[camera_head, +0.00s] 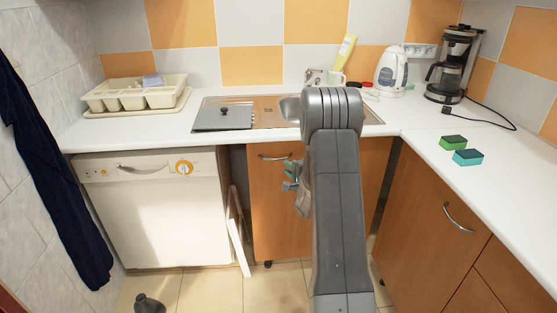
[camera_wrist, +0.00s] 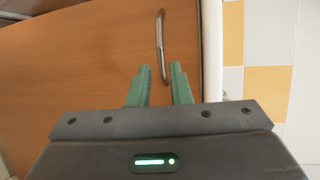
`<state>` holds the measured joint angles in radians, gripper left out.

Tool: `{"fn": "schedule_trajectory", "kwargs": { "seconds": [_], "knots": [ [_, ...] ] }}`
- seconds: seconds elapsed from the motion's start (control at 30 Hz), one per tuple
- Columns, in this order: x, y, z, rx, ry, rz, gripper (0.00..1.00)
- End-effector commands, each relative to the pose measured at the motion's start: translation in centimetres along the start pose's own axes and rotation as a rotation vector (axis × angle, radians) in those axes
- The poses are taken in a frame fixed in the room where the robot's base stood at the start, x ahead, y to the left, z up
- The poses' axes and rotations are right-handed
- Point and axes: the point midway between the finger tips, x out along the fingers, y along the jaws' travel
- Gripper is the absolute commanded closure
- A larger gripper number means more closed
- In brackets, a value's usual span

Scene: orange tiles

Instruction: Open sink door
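The sink door (camera_head: 277,215) is a brown wooden panel below the sink, and it looks closed. Its curved metal handle (camera_head: 275,156) is near the door's top edge. My gripper (camera_head: 290,177) is in front of the door, just below and right of the handle, partly hidden by my arm. In the wrist view, the handle (camera_wrist: 160,35) stretches ahead of my gripper (camera_wrist: 161,69), and its near end shows in the gap between the two green fingers. The fingers are apart and hold nothing. I cannot tell whether they touch the handle. My arm hides the door's right part.
A white dishwasher (camera_head: 155,210) stands left of the door, with a white panel (camera_head: 237,230) leaning in the gap between. A brown cabinet (camera_head: 430,215) with a handle stands at right. The counter (camera_head: 420,140) runs above.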

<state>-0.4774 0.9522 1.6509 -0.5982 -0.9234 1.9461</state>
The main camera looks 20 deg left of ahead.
Motion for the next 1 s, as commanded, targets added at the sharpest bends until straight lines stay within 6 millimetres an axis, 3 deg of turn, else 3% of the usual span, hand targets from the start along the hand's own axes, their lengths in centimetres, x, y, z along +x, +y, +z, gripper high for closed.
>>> {"fn": "schedule_trajectory", "kwargs": {
  "seconds": [0.2,0.5,0.97,1.0],
  "knots": [
    [4.8,0.0,0.1,-0.001,-0.001,-0.001,0.82],
    [9.2,0.0,0.0,-0.002,0.001,-0.001,0.82],
    [10.2,0.0,-0.1,-0.001,0.002,0.001,0.82],
    [10.2,0.0,-0.1,-0.001,0.002,0.001,0.90]
  ]
}}
